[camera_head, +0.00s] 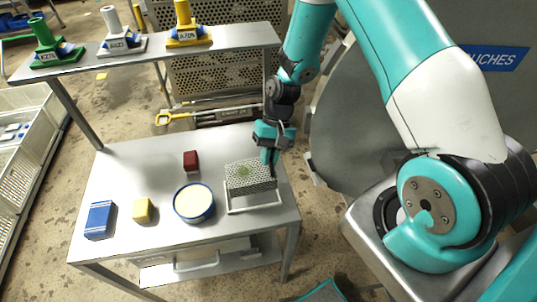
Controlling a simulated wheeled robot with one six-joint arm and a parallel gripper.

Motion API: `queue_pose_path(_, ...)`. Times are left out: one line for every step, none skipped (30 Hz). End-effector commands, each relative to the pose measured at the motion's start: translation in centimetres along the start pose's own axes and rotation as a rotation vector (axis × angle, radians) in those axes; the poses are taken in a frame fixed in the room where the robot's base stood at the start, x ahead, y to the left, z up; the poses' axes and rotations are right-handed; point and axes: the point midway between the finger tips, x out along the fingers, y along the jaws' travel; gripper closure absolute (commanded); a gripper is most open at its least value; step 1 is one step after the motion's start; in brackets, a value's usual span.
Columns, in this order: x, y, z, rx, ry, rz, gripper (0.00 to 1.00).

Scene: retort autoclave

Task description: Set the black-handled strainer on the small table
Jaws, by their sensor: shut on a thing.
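The strainer (262,178) is a perforated grey metal piece at the right side of the steel table (130,180). A green patch shows on or through its mesh. My gripper (269,158) is at its upper right edge, shut on it. The black handle is not clearly seen; my gripper covers that part. A pale wire frame (253,208) shows just below the strainer. I cannot tell whether the strainer touches the frame or the tabletop.
A blue-rimmed round tub (194,203), a dark red block (191,161), a yellow block (142,210) and a blue box (100,220) stand on the table. A raised shelf (140,47) at the back carries green, white and yellow stands. A large grey vessel (345,120) is at right.

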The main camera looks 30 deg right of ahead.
Motion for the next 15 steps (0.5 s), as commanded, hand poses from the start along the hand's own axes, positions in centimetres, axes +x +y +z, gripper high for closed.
queue_pose_path(0.6, 0.1, -0.3, -0.001, 0.000, 0.000, 1.00)
queue_pose_path(0.8, 0.2, -0.3, -0.002, 0.000, 0.000, 1.00)
queue_pose_path(1.1, 0.3, -0.5, -0.002, 0.000, 0.000, 1.00)
queue_pose_path(1.3, 0.3, -0.5, -0.002, 0.000, 0.000, 1.00)
queue_pose_path(1.5, 0.4, -0.6, -0.003, 0.000, 0.000, 1.00)
queue_pose_path(1.8, 0.4, -0.7, -0.003, 0.000, 0.001, 1.00)
queue_pose_path(1.9, 0.5, -0.8, -0.004, 0.000, 0.001, 1.00)
queue_pose_path(2.1, 0.5, -0.9, -0.004, 0.000, 0.001, 1.00)
queue_pose_path(2.4, 0.6, -1.0, -0.004, 0.000, 0.001, 1.00)
queue_pose_path(2.6, 0.7, -1.1, -0.004, 0.000, 0.001, 1.00)
queue_pose_path(2.8, 0.8, -1.2, -0.004, 0.000, 0.001, 1.00)
queue_pose_path(3.0, 0.8, -1.3, -0.004, 0.000, 0.001, 1.00)
queue_pose_path(3.2, 0.9, -1.4, -0.004, 0.000, 0.001, 1.00)
queue_pose_path(3.4, 1.0, -1.4, -0.004, 0.000, 0.001, 1.00)
queue_pose_path(3.7, 1.1, -1.5, -0.004, 0.000, 0.001, 1.00)
